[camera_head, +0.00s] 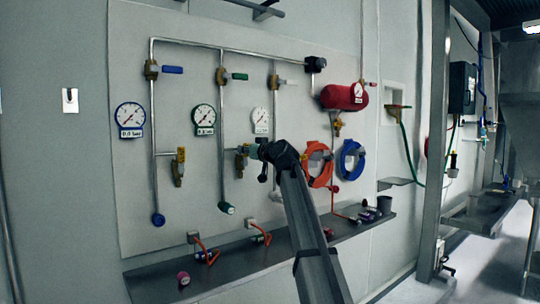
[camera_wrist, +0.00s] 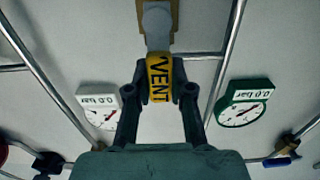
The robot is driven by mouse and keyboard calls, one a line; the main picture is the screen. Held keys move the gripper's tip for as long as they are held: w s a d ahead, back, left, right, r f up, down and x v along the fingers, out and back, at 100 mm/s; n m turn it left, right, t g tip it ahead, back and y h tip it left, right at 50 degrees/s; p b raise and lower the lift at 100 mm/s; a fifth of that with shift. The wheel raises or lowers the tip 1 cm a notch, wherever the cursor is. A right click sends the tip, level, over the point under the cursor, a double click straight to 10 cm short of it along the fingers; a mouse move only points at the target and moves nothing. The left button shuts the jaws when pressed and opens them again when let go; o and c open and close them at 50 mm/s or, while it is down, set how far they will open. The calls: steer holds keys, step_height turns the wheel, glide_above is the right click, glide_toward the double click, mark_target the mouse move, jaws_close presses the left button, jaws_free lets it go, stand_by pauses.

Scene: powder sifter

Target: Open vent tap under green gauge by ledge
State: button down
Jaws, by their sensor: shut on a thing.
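The green-rimmed gauge (camera_head: 204,118) hangs on the wall panel beside the middle pipe. Below and to its right, a brass vent tap (camera_head: 240,163) sits on a short branch of that pipe. My gripper (camera_head: 257,152) reaches it from the right and partly hides it. In the wrist view my gripper (camera_wrist: 160,88) is shut on the yellow handle marked VENT (camera_wrist: 160,80), one finger on each side. The green gauge also shows upside down at right in the wrist view (camera_wrist: 244,103). The ledge (camera_head: 240,268) runs along the wall below.
A blue gauge (camera_head: 130,119) with another yellow-handled tap (camera_head: 179,166) is at left. A white gauge (camera_head: 260,120) is just above my gripper. A red cylinder (camera_head: 345,96), orange hose (camera_head: 320,165) and blue hose (camera_head: 351,161) are at right. Small items stand on the ledge.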

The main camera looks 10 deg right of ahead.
stand_by(0.3)
steer(key=c, duration=1)
jaws_free()
steer(key=shift+a, duration=0.1)
steer(key=v, duration=1.2)
